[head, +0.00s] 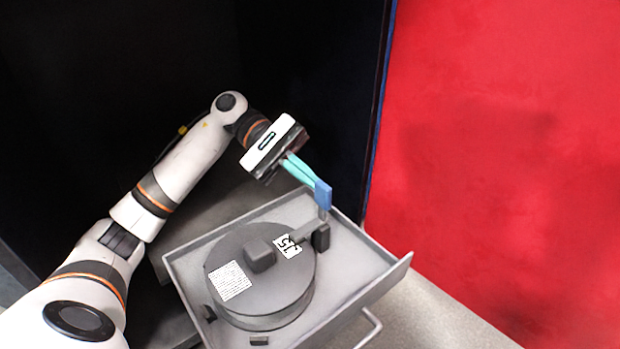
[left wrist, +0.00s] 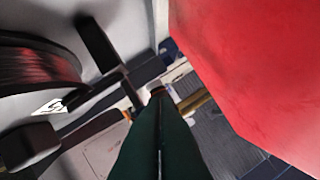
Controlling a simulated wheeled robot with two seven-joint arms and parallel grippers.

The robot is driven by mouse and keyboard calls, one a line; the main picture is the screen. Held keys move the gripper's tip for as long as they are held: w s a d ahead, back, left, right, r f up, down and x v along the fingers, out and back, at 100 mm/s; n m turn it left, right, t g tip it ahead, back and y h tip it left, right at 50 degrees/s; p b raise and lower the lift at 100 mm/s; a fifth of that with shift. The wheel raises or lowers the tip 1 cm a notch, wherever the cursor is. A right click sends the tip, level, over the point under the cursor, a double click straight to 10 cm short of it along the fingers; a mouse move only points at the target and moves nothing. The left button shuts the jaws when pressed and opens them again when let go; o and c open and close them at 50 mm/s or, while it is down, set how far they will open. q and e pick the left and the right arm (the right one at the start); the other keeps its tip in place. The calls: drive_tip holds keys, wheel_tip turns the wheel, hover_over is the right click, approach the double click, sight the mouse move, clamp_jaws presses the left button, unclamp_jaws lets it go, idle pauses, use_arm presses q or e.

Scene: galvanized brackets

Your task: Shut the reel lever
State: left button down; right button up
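A dark grey round reel (head: 285,290) lies in a pale grey open tray (head: 355,272), with a block at its hub and white labels on top. The reel lever (head: 303,232) looks like a short grey bar at the reel's upper right, by a dark upright block. It also shows as a dark bar in the left wrist view (left wrist: 98,98). My left gripper (head: 323,196), with teal fingers and blue tips, is just above the bar's outer end. Its fingers (left wrist: 157,92) lie together with nothing seen between them. I cannot tell whether the tips touch the lever. My right gripper is out of view.
The tray has raised walls and a front handle (head: 372,325). A red panel (head: 500,150) stands to the right, and a dark cabinet interior (head: 310,80) is behind. Grey floor (head: 430,315) is clear at the lower right.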

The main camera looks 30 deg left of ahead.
use_arm(q)
drive_tip(key=shift+d, duration=0.1)
idle(0.3)
drive_tip(key=p+v, duration=0.6)
drive_tip(key=v, duration=0.6)
